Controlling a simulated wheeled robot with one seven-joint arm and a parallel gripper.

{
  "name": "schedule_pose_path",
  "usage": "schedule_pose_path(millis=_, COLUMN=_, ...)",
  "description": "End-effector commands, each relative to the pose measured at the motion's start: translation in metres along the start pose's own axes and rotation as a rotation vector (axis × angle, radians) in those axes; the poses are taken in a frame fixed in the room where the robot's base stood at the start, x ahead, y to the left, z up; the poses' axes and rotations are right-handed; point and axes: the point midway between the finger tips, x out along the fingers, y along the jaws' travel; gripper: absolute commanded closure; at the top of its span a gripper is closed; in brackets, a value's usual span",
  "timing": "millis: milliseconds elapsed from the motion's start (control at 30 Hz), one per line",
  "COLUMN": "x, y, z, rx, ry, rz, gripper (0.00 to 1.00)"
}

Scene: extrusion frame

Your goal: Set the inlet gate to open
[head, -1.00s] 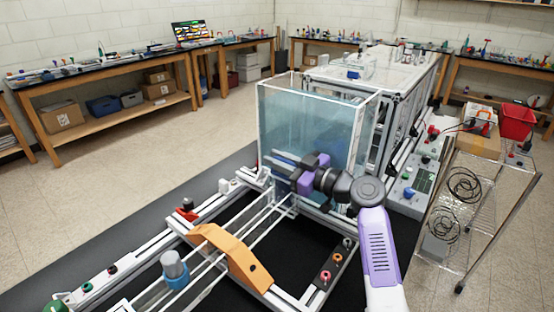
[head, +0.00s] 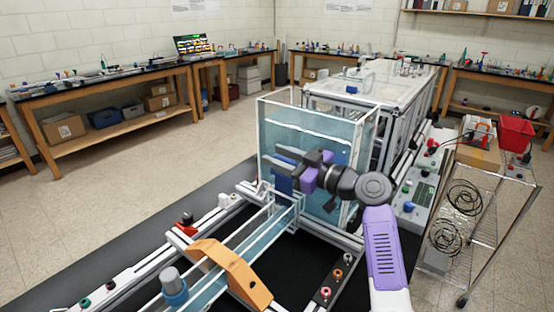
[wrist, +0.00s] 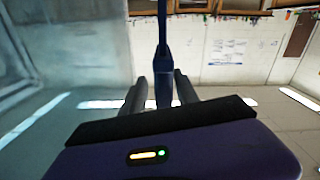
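The inlet gate (head: 284,185) is a dark blue plate at the near face of the clear water tank (head: 262,130), raised, its lower part above the head of the channel. My gripper (head: 290,162), purple with grey fingers, is at the gate's top in front of the tank. In the wrist view a dark blue upright part of the gate (wrist: 163,60) stands between the two fingers of my gripper (wrist: 162,88), which is shut on it. The exact finger contact is hard to see. The clear channel (head: 235,257) holds pale blue water.
A wire cart (head: 497,190) with a red bin (head: 515,133) stands at right. Benches line the walls; the floor at left is clear.

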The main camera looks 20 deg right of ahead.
Motion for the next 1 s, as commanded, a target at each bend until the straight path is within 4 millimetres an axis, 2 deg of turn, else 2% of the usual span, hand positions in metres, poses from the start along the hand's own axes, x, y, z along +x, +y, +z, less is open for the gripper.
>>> schedule_pose_path(millis=267, x=0.001, y=-0.003, z=0.002, rx=0.002, ry=-0.002, rz=-0.007, gripper=0.64)
schedule_pose_path(millis=367, x=-0.005, y=-0.003, z=0.003, rx=0.002, ry=-0.003, rz=-0.007, gripper=0.64)
schedule_pose_path(millis=733, x=-0.061, y=-0.002, z=0.004, rx=0.001, ry=-0.002, rz=-0.004, gripper=0.64)
schedule_pose_path(millis=1000, x=-0.077, y=-0.002, z=0.001, rx=0.001, ry=-0.001, rz=-0.005, gripper=0.64)
